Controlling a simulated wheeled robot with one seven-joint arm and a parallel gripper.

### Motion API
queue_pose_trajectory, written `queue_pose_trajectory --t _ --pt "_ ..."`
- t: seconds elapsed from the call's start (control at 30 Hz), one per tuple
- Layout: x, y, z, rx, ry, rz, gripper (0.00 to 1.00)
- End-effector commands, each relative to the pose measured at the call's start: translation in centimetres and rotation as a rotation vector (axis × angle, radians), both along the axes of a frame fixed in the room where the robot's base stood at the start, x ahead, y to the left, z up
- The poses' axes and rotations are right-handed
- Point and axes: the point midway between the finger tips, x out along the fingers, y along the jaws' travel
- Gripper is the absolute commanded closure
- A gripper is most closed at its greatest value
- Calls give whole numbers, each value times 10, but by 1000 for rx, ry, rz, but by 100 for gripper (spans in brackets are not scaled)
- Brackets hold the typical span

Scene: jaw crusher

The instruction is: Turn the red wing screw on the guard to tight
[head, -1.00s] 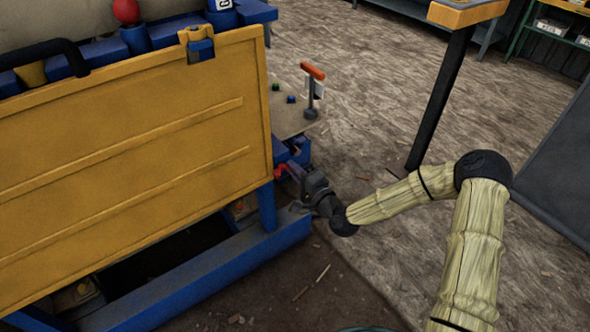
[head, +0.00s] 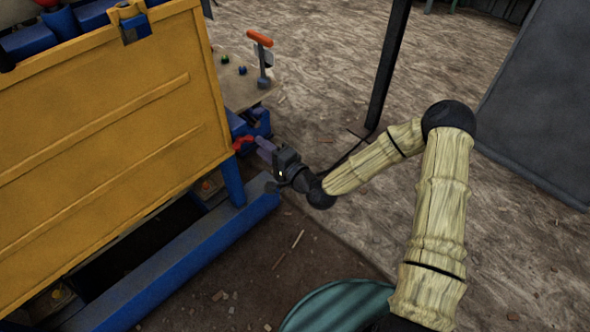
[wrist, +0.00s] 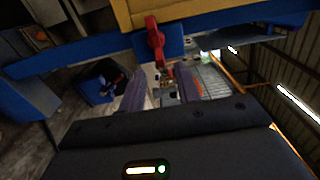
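The red wing screw (head: 243,143) sits at the lower right edge of the yellow guard (head: 110,130), by a blue frame post. In the wrist view the red wing screw (wrist: 155,40) is upright on a blue plate, its wing pointing down toward the gap between my fingertips. My gripper (head: 263,147) is just right of the screw in the head view. In the wrist view my gripper (wrist: 161,78) has its two purple-grey fingers apart with nothing between them. The fingertips look short of the screw; I cannot tell the exact distance.
A blue lower beam (head: 180,265) runs below the guard. A lever with an orange handle (head: 260,40) stands on a panel behind the gripper. A dark table leg (head: 389,70) and a grey panel (head: 540,100) are to the right. Open floor lies between.

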Motion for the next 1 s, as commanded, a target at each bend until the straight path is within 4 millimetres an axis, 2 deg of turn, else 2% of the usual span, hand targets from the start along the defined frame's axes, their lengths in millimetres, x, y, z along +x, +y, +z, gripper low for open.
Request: queue_pose_trajectory --t 0.6,0.73,1.0 --pt "-77 -93 0 1 3 -4 67" --pt "-85 -101 0 1 2 -2 67" --pt "-87 -104 0 1 0 -3 67"
